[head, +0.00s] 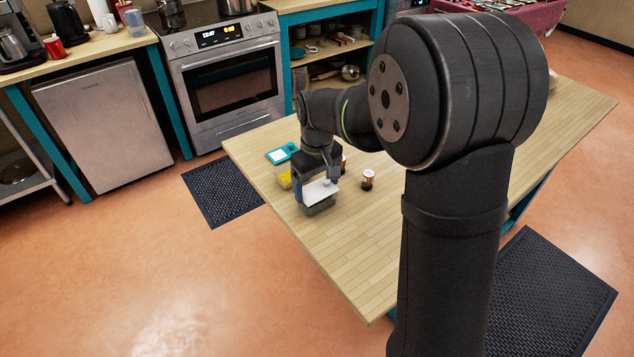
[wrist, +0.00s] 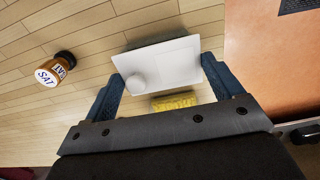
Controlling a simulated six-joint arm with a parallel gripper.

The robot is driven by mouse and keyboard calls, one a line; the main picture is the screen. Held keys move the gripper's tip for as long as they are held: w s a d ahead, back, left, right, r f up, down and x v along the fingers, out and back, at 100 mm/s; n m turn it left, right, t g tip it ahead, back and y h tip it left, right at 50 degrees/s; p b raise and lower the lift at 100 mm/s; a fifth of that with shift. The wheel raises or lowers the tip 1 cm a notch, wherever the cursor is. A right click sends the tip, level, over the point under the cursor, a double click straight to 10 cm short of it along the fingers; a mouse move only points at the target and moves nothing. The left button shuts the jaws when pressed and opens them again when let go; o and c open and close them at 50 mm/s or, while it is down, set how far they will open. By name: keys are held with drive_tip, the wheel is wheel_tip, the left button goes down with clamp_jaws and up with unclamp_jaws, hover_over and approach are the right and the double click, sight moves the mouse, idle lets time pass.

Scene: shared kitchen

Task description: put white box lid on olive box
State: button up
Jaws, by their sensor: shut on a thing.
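The white box lid (head: 319,191) is a flat white plate. In the wrist view the white lid (wrist: 172,62) spans between the two blue fingers, with a round raised part near its left end. My gripper (head: 318,184) is shut on it; the gripper also shows in the wrist view (wrist: 162,84). The olive box (head: 321,209) stands on the table directly below the lid in the head view. Its top is mostly covered by the lid, and I cannot tell whether the two touch.
A yellow object (head: 284,181) is left of the gripper; its lettering shows in the wrist view (wrist: 173,102). A teal item (head: 280,156) lies behind it. A brown bottle (head: 367,179) stands to the right, with another partly hidden behind the gripper. The table's near part (head: 365,255) is clear.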

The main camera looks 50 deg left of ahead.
sight(317, 190)
drive_tip(key=shift+f, duration=0.4)
drive_tip(key=o, duration=0.8)
drive_tip(key=shift+f, duration=0.1)
wheel_tip(317, 190, up, 13)
